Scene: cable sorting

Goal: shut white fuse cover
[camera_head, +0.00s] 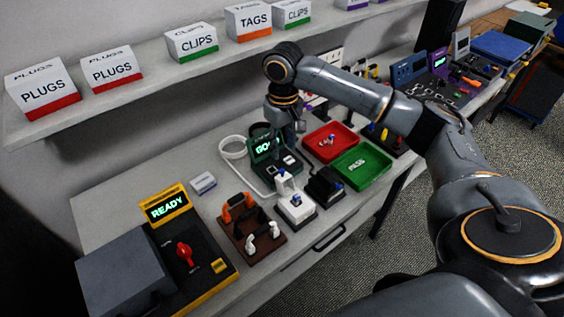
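The white fuse box (296,210) sits on the workbench, with a small blue piece showing in it. Its white cover (283,182) appears to stand raised at the back edge of the box. My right gripper (298,127) hangs above and behind the box, near the green device with the lit screen, apart from the cover. Its fingers are small and partly hidden by its own wrist, so whether they are open cannot be told. My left gripper is out of view.
A black fuse box (325,186) stands just right of the white one. A green PASS tray (376,178) and a red tray (318,132) lie behind it. The brown rack (243,243) with orange and white handles is at left. A shelf (150,76) runs overhead.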

